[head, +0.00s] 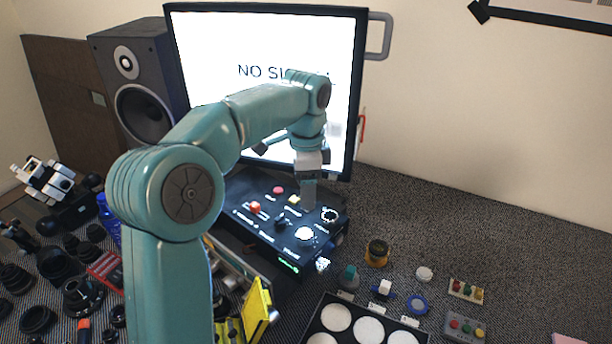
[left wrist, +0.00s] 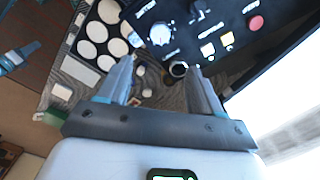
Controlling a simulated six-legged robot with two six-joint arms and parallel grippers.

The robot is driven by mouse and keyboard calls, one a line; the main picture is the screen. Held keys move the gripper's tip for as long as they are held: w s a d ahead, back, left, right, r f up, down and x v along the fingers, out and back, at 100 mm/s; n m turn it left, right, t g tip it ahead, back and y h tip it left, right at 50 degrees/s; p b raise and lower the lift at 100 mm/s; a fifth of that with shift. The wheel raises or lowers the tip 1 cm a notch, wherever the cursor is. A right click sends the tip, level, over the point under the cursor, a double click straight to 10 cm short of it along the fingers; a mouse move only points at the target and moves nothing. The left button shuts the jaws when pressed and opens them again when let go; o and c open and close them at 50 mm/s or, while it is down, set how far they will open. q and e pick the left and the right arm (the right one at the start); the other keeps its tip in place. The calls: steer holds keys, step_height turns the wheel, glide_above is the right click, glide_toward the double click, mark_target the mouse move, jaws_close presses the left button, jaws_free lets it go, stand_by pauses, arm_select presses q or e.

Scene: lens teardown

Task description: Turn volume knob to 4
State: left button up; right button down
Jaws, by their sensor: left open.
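A black control panel (head: 262,232) lies in front of the monitor in the head view. It carries a white-faced dial (head: 304,233), a ring-marked dial (head: 329,215), a black knob (head: 281,218) and coloured buttons. The labels are too small to tell which is the volume knob. My left gripper (head: 309,195) points down over the panel's back right part, near the ring-marked dial. In the left wrist view, its two fingers (left wrist: 162,68) are apart with nothing between them. The white-faced dial (left wrist: 160,33) and ring-marked dial (left wrist: 178,69) show beyond and between the fingertips. My right gripper is not in view.
A monitor (head: 262,45) stands behind the panel, with a speaker (head: 143,80) to its left. A tray (head: 318,317) of white discs and small parts lie in front. Lens parts crowd the left. The grey surface at the right is mostly free.

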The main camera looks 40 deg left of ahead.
arm_select(q)
step_height(320, 180, up, 3)
steer(key=shift+f, duration=0.1)
steer(key=shift+s+d, duration=0.1)
stand_by(0.6)
